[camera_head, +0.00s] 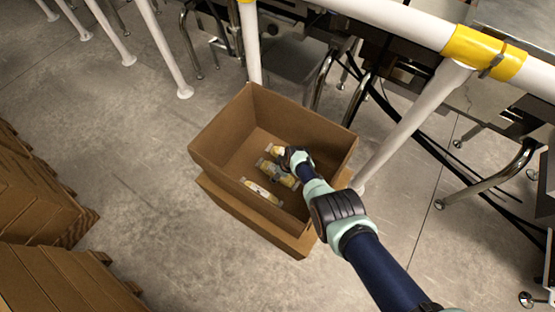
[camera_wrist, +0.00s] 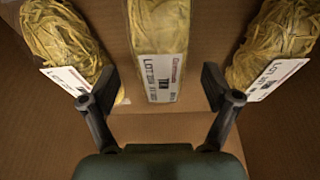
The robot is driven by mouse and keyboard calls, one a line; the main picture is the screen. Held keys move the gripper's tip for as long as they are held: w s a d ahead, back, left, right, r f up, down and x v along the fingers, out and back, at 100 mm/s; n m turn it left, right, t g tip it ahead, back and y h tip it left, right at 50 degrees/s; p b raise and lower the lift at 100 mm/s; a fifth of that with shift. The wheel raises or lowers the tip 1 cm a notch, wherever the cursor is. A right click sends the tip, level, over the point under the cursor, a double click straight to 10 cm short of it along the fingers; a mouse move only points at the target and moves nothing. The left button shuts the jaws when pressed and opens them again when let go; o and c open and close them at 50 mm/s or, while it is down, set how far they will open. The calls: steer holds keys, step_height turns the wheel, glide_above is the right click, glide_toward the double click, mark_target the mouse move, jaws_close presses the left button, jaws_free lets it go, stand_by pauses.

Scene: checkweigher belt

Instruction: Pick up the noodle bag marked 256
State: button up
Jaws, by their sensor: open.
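Several clear bags of yellow noodles with white labels lie in an open cardboard box (camera_head: 220,140). In the head view, one bag (camera_head: 262,192) lies toward the near side, one (camera_head: 265,164) is in the middle, and one (camera_head: 277,150) is partly behind my gripper (camera_head: 290,160). The wrist view shows a left bag (camera_wrist: 62,40), a middle bag (camera_wrist: 158,28) and a right bag (camera_wrist: 280,35). My gripper (camera_wrist: 158,84) is open and empty, its fingers spread either side of the middle bag's near end. Labels begin "LOT"; I cannot read the numbers for certain.
The box's walls rise around my gripper, and the box stands on another cardboard piece (camera_head: 245,218). Brown stacked cartons (camera_head: 35,200) stand at left. White frame legs (camera_head: 410,120) and black cables are behind and right.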

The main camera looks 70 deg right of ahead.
steer(key=b+x, duration=0.1)
steer(key=x, duration=0.2)
steer(key=shift+a+b, duration=0.1)
steer(key=shift+b, duration=0.3)
steer(key=shift+r, duration=0.1)
steer(key=c, duration=1.5)
